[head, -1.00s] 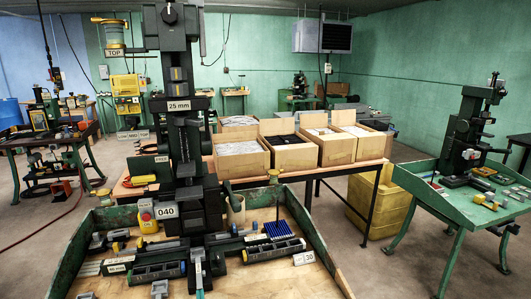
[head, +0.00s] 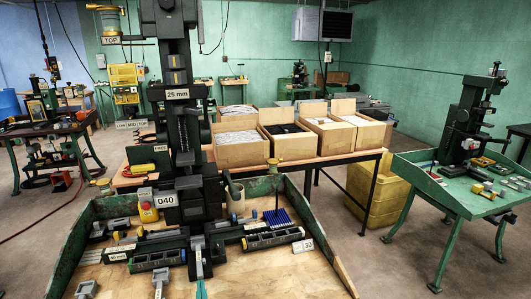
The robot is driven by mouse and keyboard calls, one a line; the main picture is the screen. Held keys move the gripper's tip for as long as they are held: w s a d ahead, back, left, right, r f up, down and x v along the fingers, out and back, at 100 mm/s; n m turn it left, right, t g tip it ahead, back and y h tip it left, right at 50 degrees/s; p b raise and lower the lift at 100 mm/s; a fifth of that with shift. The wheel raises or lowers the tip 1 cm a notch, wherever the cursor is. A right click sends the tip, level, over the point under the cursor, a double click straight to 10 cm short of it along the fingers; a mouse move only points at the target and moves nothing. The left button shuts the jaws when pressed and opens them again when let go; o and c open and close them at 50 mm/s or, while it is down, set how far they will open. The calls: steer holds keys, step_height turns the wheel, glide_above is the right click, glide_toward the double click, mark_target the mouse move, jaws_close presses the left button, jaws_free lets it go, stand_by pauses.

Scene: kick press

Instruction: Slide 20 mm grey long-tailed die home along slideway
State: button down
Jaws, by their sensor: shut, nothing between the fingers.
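The black press (head: 183,110) stands at the back of the bench, with a "25 mm" label on its column and an "040" label at its base. A narrow dark slideway-like piece (head: 197,256) runs from the press foot toward me. A teal strip (head: 201,290) is at its near end. Grey T-shaped pieces with tails lie on the wood, one near the front (head: 160,280) and one at the lower left (head: 86,289). I cannot tell which piece is the 20 mm grey die, or whether one sits in the slideway. My gripper is not in view.
Dark racks flank the slideway, left (head: 157,259) and right (head: 272,239). Blue pins (head: 278,220) stand behind the right rack. A green raised edge (head: 76,241) borders the bench. Bare wood (head: 265,278) is free at the front right. Cardboard boxes (head: 240,147) stand on a table behind.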

steer(key=shift+v, duration=1)
steer(key=shift+s+f, duration=0.1)
steer(key=shift+s, duration=0.45)
steer(key=shift+s+d, duration=0.1)
steer(key=shift+d, duration=0.15)
